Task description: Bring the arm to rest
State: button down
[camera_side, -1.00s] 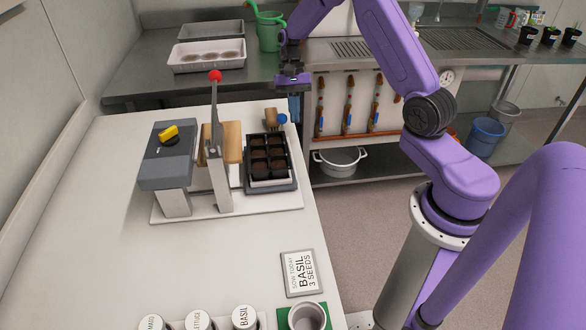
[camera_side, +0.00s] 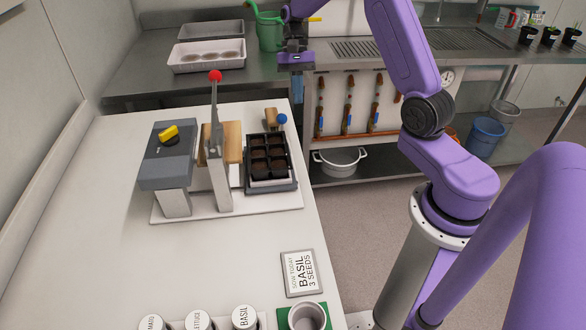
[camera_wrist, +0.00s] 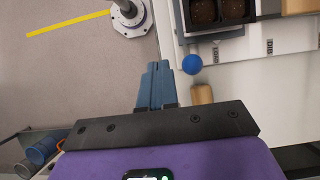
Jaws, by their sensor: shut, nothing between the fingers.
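My gripper (camera_side: 297,80) hangs in the air in the side view, above the gap between the white worktable (camera_side: 100,250) and the steel bench behind it. Its fingers point down and hold nothing. In the wrist view the two blue-grey fingers (camera_wrist: 156,86) lie together, shut. The blue ball knob (camera_wrist: 191,64) of the press shows just right of the fingertips, apart from them as far as I can tell. The same knob (camera_side: 282,118) is below my gripper in the side view.
A press with a red-knobbed lever (camera_side: 215,77) stands on the worktable beside a black cell tray (camera_side: 268,152) of soil. A green watering can (camera_side: 270,32) and a white tray (camera_side: 205,56) stand on the rear bench. A sign (camera_side: 298,273) lies at the front.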

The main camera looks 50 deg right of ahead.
jog(key=shift+s+d+r, duration=0.15)
jog(key=shift+r, duration=1.35)
jog(key=s+a+r+n+t+h, duration=0.1)
jog(key=s+a+r+n+h, duration=0.1)
jog(key=s+a+n, duration=0.5)
jog(key=s+a+r+n+h, duration=0.1)
jog(key=s+a+n, duration=0.3)
jog(key=a, duration=0.5)
jog(key=s+a+n+t, duration=0.1)
jog(key=s+n+t, duration=0.1)
jog(key=s+n, duration=0.8)
jog(key=s, duration=0.8)
jog(key=shift+a+f+n+t, duration=0.3)
jog(key=shift+a+t, duration=0.1)
jog(key=shift+w, duration=0.1)
